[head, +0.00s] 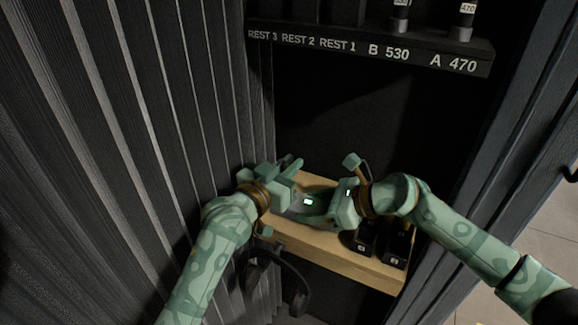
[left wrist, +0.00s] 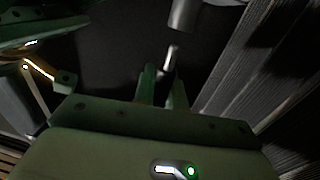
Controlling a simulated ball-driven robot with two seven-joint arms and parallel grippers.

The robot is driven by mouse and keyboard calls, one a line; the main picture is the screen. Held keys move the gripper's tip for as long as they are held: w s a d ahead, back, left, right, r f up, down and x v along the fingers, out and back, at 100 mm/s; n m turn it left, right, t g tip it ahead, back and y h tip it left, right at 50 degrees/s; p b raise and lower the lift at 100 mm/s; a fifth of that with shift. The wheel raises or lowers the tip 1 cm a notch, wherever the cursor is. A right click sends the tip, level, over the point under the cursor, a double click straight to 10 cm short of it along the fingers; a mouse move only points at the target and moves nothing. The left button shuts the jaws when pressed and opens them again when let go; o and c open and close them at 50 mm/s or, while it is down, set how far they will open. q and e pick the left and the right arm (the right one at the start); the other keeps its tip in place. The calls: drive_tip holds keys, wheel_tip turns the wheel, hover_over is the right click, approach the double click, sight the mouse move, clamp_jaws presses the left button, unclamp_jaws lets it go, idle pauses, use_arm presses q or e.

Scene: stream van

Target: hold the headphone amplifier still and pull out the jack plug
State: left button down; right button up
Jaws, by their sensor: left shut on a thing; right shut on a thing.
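My left gripper (head: 291,163) is over the wooden shelf, and its two slim fingers (left wrist: 161,88) show close together in the left wrist view. A bright silver pin (left wrist: 168,60), which looks like the jack plug, shows at the fingertips, below a grey cylinder (left wrist: 183,15). My left gripper is shut on it. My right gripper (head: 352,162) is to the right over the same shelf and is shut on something. That something is hidden, most likely the headphone amplifier. I cannot make out the amplifier's body or socket in either view.
The wooden shelf (head: 375,272) carries two black units (head: 364,240) at its right. Dark headphones (head: 292,280) hang at its front left. A labelled black rack (head: 410,52) is above. Corrugated wall (head: 120,120) closes the left, a dark panel (head: 500,170) the right.

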drive_tip(key=shift+f, duration=0.1)
use_arm(q)
drive_tip(key=shift+r, duration=1.5)
use_arm(e)
drive_tip(key=o, duration=1)
drive_tip(key=shift+o, duration=0.2)
drive_tip(key=shift+d, duration=0.1)
